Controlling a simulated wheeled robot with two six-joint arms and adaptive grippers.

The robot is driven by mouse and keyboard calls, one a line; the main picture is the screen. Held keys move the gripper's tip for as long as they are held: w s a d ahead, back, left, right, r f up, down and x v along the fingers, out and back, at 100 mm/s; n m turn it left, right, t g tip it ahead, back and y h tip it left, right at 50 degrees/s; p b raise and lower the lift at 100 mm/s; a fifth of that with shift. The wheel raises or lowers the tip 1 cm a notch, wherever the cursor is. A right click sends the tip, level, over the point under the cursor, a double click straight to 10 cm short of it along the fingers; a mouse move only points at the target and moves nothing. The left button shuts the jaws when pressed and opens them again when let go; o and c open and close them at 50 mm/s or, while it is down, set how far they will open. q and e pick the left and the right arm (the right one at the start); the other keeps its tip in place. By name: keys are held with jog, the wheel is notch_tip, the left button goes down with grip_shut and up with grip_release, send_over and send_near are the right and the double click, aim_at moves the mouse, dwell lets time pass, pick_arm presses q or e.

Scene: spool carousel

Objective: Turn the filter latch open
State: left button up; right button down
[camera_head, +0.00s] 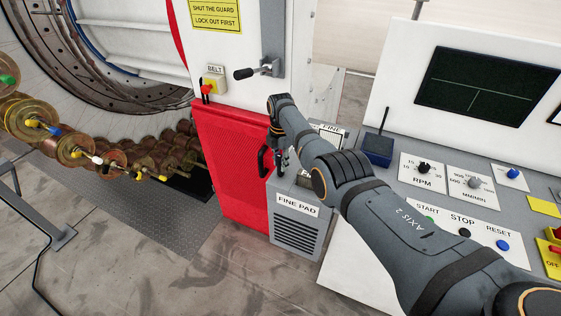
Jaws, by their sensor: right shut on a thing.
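My right gripper (281,161) reaches in from the right and points down at the grey filter box labelled FINE PAD (297,234), at its upper left edge. Its fingers are shut on a small dark part there, which appears to be the filter latch. The fingers and wrist hide most of that part, so I cannot tell how far it is turned. My left gripper is not in view.
A red mesh guard (228,165) with a black handle (262,161) stands close left of the gripper. A black-knobbed lever (245,73) sticks out above. A blue radio-like box (377,150) and the control console (455,200) are at right. Floor is clear in front.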

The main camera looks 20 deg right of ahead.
jog(key=shift+r, duration=0.1)
dwell(0.3)
jog(key=c, duration=1.1)
grip_release()
notch_tip(320, 180, up, 12)
jog(key=shift+f, duration=0.1)
